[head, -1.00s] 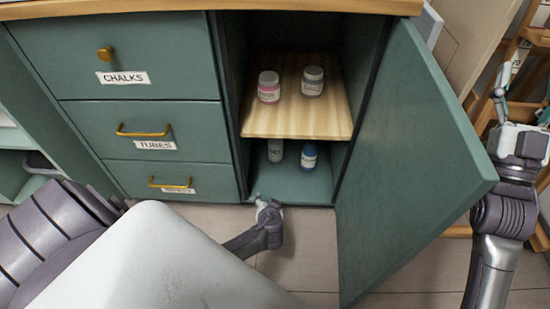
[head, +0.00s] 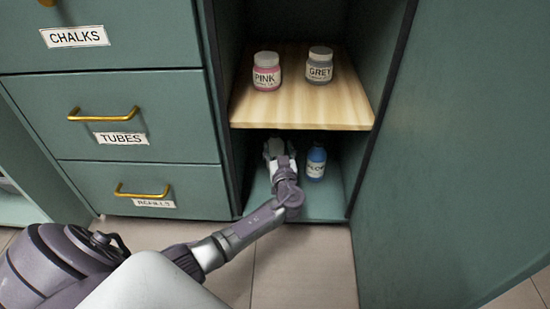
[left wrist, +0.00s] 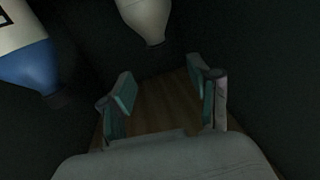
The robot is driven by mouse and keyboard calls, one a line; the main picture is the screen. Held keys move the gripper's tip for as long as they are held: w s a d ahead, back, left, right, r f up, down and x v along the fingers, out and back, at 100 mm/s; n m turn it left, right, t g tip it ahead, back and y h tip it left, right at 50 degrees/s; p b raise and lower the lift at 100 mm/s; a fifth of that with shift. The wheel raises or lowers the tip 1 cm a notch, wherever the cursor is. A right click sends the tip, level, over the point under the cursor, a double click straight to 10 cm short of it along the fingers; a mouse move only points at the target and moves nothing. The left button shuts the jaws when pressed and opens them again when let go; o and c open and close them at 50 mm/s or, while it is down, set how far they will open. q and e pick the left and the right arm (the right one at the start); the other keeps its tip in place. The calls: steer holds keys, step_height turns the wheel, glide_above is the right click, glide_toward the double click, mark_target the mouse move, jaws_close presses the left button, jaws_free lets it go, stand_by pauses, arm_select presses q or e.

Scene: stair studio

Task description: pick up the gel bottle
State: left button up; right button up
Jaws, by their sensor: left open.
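A pale bottle (left wrist: 147,15), which I take for the gel bottle, shows at the top of the left wrist view, neck pointing down the picture; its label is out of sight. In the head view it is hidden behind my left gripper (head: 277,150), which reaches into the lower compartment. In the left wrist view my left gripper (left wrist: 160,92) is open, with nothing between its fingers; the pale bottle is apart from them, beyond the tips. A blue-and-white bottle (head: 315,162) stands just right of the gripper; it also shows in the left wrist view (left wrist: 30,60). My right gripper is not in view.
The wooden shelf (head: 300,112) is just above my gripper and carries a pink jar (head: 266,72) and a grey jar (head: 319,66). The cabinet door (head: 450,150) stands open on the right. Drawers (head: 130,120) flank the compartment on the left.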

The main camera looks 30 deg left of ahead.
mark_target(275, 136)
arm_select(q)
steer(key=b+x, duration=0.1)
steer(key=x, duration=0.2)
steer(key=b+x, duration=0.3)
steer(key=x, duration=0.1)
steer(key=shift+a+f, duration=0.15)
steer(key=shift+f, duration=0.05)
steer(key=shift+w+a+r, duration=0.1)
steer(key=shift+w+a, duration=0.2)
steer(key=shift+w, duration=0.15)
jaws_close()
steer(key=shift+r, duration=0.15)
